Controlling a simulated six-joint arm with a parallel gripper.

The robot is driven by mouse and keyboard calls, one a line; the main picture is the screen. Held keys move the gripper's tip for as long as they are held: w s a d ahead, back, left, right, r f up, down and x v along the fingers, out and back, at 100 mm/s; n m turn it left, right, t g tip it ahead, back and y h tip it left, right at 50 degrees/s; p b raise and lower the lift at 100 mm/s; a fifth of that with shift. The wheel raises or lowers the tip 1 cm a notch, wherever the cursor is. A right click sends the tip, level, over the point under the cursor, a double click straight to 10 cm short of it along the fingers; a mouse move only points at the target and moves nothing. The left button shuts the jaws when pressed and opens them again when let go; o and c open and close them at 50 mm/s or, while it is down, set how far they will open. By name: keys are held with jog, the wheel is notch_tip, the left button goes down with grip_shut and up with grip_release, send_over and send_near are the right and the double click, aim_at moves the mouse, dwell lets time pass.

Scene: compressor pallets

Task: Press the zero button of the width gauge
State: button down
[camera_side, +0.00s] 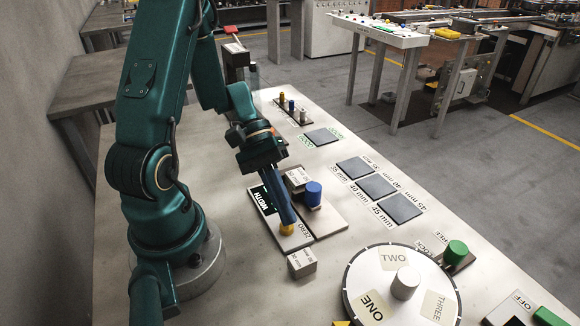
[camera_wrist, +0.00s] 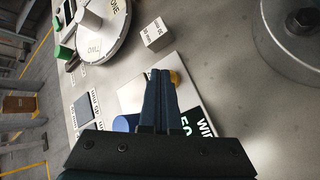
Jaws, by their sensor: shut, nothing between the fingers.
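The width gauge (camera_side: 306,238) is a pale plate on the bench with a dark WIDTH display (camera_side: 262,199), a ZERO label and a blue cylinder (camera_side: 313,194). Its yellow zero button (camera_side: 286,230) sits at the near end of the plate. My gripper (camera_side: 288,220) is shut and empty, pointing down with its tips right at the button and partly covering it. In the wrist view the button (camera_wrist: 176,77) peeks out beside the blue fingertips (camera_wrist: 160,74). I cannot tell whether the tips touch it or whether it is pressed.
A labelled block (camera_side: 302,263) stands close to the near end of the gauge, and another block (camera_side: 297,178) is by the blue cylinder. A round dial (camera_side: 360,260) with a knob lies to the right. Dark width pads (camera_side: 378,186) lie behind. The bench left of the dial is partly clear.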

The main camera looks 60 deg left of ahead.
jog(key=shift+r, duration=0.7)
jog(key=shift+r, duration=2.5)
jog(key=shift+d+r+m, duration=0.1)
jog(key=shift+d+m, duration=0.15)
jog(key=shift+m, duration=0.05)
jog(key=s+d+r+m+g+y, duration=0.1)
jog(key=d+r+m+y, duration=0.1)
jog(key=d+m+y, duration=0.15)
notch_tip(320, 180, up, 5)
jog(key=m+t+y, duration=0.6)
send_over(289, 243)
jog(key=s+a, duration=0.1)
jog(key=s, duration=0.1)
jog(key=shift+f, duration=0.2)
